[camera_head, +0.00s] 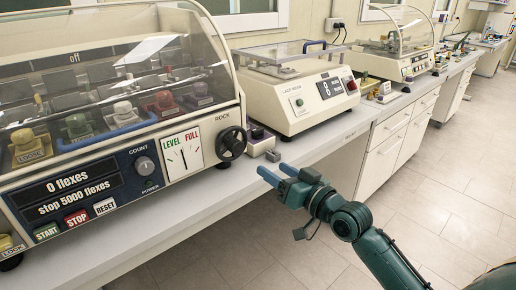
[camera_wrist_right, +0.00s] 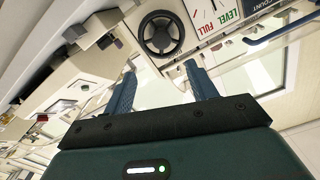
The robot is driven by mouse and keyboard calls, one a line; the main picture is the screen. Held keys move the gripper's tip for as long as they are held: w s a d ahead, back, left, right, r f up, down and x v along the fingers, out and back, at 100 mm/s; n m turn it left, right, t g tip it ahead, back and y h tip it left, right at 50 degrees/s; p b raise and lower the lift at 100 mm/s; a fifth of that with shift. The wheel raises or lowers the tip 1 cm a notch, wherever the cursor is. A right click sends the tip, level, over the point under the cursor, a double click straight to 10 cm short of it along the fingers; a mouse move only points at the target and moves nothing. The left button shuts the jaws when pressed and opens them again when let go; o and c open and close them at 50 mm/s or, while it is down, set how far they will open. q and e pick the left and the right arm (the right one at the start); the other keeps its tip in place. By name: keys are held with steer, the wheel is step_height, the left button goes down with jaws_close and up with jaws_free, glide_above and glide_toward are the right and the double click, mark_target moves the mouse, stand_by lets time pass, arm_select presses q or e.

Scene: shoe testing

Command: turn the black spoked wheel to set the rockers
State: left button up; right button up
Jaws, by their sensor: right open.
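The black spoked wheel (camera_head: 231,143) is on the right end of the flexing machine's front panel, under the word ROCK. In the right wrist view the wheel (camera_wrist_right: 161,34) shows whole, beyond the fingertips and roughly centred between them. My right gripper (camera_head: 275,171) is open and empty, to the right of and below the wheel in the head view, apart from it. Its blue fingers (camera_wrist_right: 160,72) also show in the wrist view. The LEVEL/FULL gauge (camera_head: 182,153) is left of the wheel, its needle near upright. The rockers are not clearly seen. My left gripper is not in view.
The LACE WEAR machine (camera_head: 285,98) stands beyond. The floor aisle at right is clear.

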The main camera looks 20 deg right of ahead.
mark_target(239, 148)
steer(key=x, duration=0.5)
steer(key=p+x, duration=0.1)
steer(key=x, duration=0.5)
steer(key=shift+s+a, duration=0.1)
steer(key=shift+a, duration=0.1)
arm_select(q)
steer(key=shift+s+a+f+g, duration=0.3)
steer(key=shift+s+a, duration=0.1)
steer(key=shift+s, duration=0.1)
arm_select(e)
steer(key=shift+w+a+f, duration=0.1)
steer(key=shift+w+a, duration=0.15)
steer(key=shift+w, duration=0.45)
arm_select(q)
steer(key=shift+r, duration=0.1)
arm_select(e)
steer(key=c, duration=1)
